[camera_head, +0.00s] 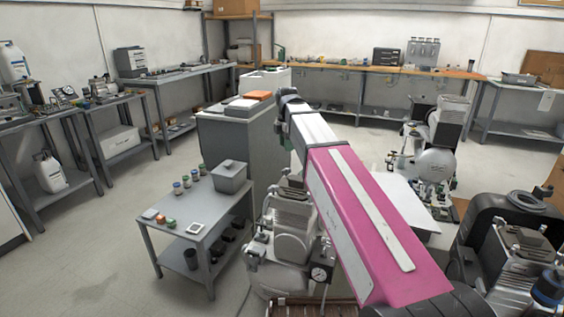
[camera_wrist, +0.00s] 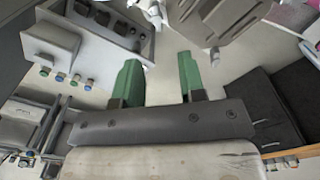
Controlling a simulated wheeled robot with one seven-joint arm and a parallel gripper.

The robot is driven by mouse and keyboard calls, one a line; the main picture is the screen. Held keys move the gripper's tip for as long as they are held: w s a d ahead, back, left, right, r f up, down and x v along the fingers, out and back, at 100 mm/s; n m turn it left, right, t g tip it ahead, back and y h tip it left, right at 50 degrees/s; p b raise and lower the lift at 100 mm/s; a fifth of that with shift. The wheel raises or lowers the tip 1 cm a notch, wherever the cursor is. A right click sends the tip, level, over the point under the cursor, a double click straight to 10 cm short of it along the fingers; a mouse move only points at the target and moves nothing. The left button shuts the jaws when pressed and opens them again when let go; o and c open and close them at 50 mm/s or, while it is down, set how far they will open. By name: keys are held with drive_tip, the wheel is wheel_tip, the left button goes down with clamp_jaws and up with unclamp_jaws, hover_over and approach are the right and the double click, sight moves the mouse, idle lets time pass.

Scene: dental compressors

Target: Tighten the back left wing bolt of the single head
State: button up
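My gripper (camera_wrist: 158,64) shows in the wrist view with its two green fingers wide apart and nothing between them. In the head view my pink and white arm reaches forward, and my gripper cannot be made out. A compressor (camera_head: 291,243) with a ribbed grey top and a gauge stands partly behind my arm. A grey block-like part (camera_wrist: 217,14), possibly a compressor head, lies beyond the fingertips at the top of the wrist view, apart from them. I cannot tell which head is the single one. No wing bolt can be clearly made out.
A low grey table (camera_head: 190,240) with several small jars and a grey box (camera_head: 230,176) stands left of the near compressor. Another compressor (camera_head: 435,150) stands further back, and a black-tanked one (camera_head: 488,222) at right. A grey cabinet (camera_head: 237,150) stands behind. The left floor is clear.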

sight(286, 172)
drive_tip(key=f, duration=1)
drive_tip(key=shift+w+f, duration=0.2)
drive_tip(key=shift+f, duration=0.2)
clamp_jaws()
